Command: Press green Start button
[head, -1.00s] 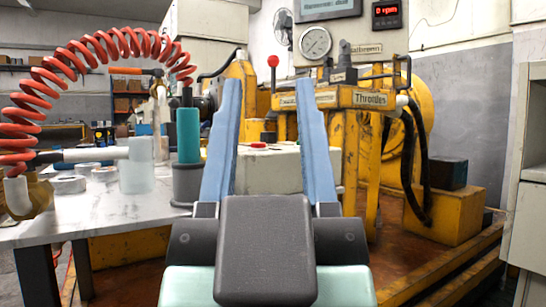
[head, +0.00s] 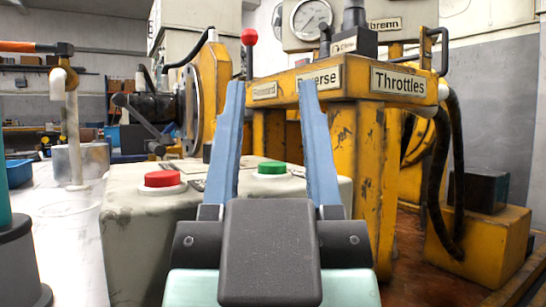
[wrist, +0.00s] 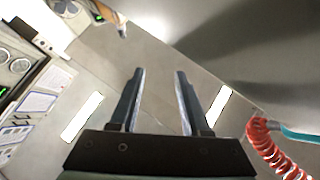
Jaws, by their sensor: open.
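The green button (head: 271,168) sits in a white ring on top of a worn grey-white control box (head: 140,225). In the head view it shows between the two blue fingers of my gripper (head: 271,88). My gripper is open and empty, its fingers pointing up in the picture. A red button (head: 163,179) sits on the same box, left of the fingers. The wrist view shows my gripper (wrist: 159,72) open against the ceiling; neither button is in that view. The gap between the fingers and the green button cannot be judged.
A yellow machine frame with a "Throttles" label (head: 398,82) stands close behind and right of the box. A red-knobbed lever (head: 249,38) rises from it. Black hoses (head: 457,170) hang at right. A white table (head: 75,250) with a dark cylindrical holder (head: 18,265) lies at left.

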